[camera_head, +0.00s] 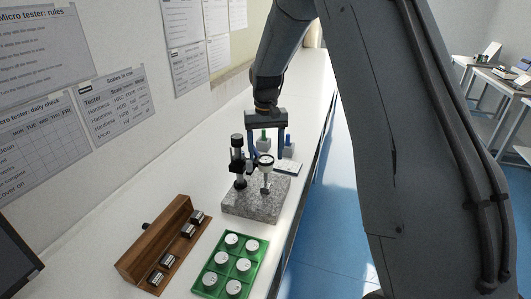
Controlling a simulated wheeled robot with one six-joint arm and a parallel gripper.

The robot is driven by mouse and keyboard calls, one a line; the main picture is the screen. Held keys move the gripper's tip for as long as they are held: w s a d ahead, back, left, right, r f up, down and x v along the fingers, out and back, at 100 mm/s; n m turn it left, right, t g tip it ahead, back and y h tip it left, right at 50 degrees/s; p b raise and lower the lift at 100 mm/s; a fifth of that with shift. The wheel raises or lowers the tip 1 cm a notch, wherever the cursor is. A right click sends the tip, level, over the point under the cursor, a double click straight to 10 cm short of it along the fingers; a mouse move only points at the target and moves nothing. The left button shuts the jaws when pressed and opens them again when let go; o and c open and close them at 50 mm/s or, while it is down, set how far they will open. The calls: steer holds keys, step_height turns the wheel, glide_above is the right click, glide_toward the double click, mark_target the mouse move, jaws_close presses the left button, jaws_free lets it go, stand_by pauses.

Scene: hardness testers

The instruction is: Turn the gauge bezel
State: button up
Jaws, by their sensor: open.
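The dial gauge (265,160), a small round face in a dark ring, sits on a comparator stand; its stem points down toward the grey granite base (240,205). The stand's black column (238,170) rises to the left of the gauge. My gripper (266,154) is open, pointing down from above and just behind the gauge, with one blue-grey finger towards each side of it. The left finger is partly hidden by the stand. I cannot tell whether either finger touches the bezel.
A wooden box (143,255) with metal blocks stands front left, beside a green tray (207,269) of several white discs. Behind the stand are a green-topped block (263,144), a blue-topped block (289,148) and a flat card (291,168). The wall bounds the left; the bench edge is right.

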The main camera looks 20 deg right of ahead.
mark_target(266, 158)
step_height(266, 158, up, 8)
steer(key=b, duration=0.2)
steer(key=shift+f, duration=0.15)
steer(key=s+f, duration=0.4)
steer(key=s, duration=1)
steer(key=s+f+n+t, duration=0.1)
steer(key=s+f, duration=0.3)
steer(key=s, duration=1)
steer(key=shift+s+f, duration=0.15)
steer(key=shift+f, duration=0.25)
stand_by(1.4)
